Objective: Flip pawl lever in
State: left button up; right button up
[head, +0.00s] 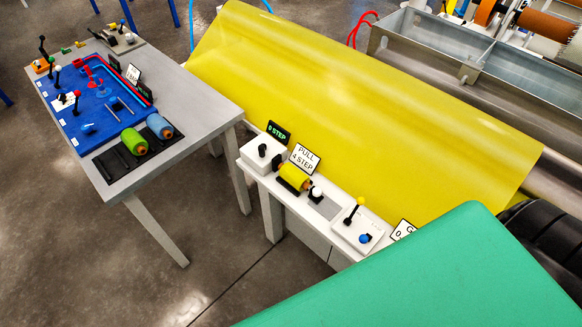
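A narrow white bench (258,172) stands in the middle of the head view with small controls on it. A small yellow roll (294,178) lies in a holder there, with a white-knobbed part (316,192) just right of it. Farther right, a white plate carries a lever with a yellow knob (360,201) and a blue knob (365,238). A black knob (262,150) sits on a white box at the left end. I cannot tell which of these is the pawl lever. Neither of my grippers is in view.
Signs read "0 STEP" (278,132) and "PULL 4 STEP" (304,157). A yellow sheet (350,90) slopes behind the bench. A grey table (200,110) with a blue tray is at left. A large green surface (450,275) covers the lower right. Floor is clear at lower left.

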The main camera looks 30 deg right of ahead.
aim_at(360, 201)
jog(key=z, duration=1.05)
jog(key=k+l, duration=0.1)
